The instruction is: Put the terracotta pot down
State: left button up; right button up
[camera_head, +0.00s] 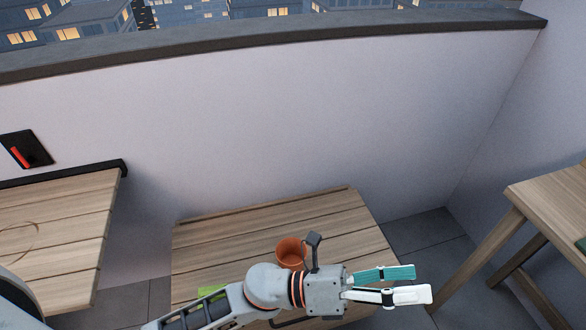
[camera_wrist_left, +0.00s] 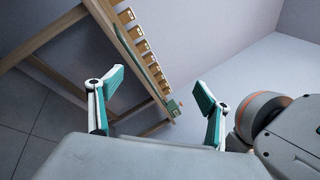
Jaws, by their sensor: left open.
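The terracotta pot (camera_head: 291,252) stands upright on the slatted wooden table (camera_head: 340,205) in the middle of the head view. My left wrist and forearm cover its lower front. My left gripper (camera_head: 424,283) is in front of and to the right of the pot, pointing right, past the table's right edge. Its fingers are open with nothing between them. It also shows in the left wrist view (camera_wrist_left: 158,106), fingers spread wide and empty. The pot is not in the left wrist view. My right gripper is not in view.
A green item (camera_head: 211,290) lies partly hidden behind my forearm. Another slatted table (camera_head: 50,225) is at left, and a wooden table (camera_head: 555,205) at right. A pale wall (camera_head: 300,120) runs behind. Dark floor tiles (camera_head: 420,240) show between the middle and right tables.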

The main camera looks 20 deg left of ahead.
pick_arm(q)
jog(key=w+a+f+n+t+y, duration=0.3)
jog(key=a+f+n+t+y, duration=0.25)
jog(key=a+n, duration=0.5)
jog(key=w+a+f+n+t+y, duration=0.2)
jog(key=a+f+n+t+y, duration=0.4)
jog(key=n, duration=0.8)
jog(key=s+a+f+n+g+y, duration=0.6)
jog(key=s+a+f+n, duration=0.5)
jog(key=a+f, duration=0.3)
jog(key=shift+s+f+n, duration=0.25)
jog(key=shift+s+n, duration=0.1)
jog(key=shift+s, duration=0.1)
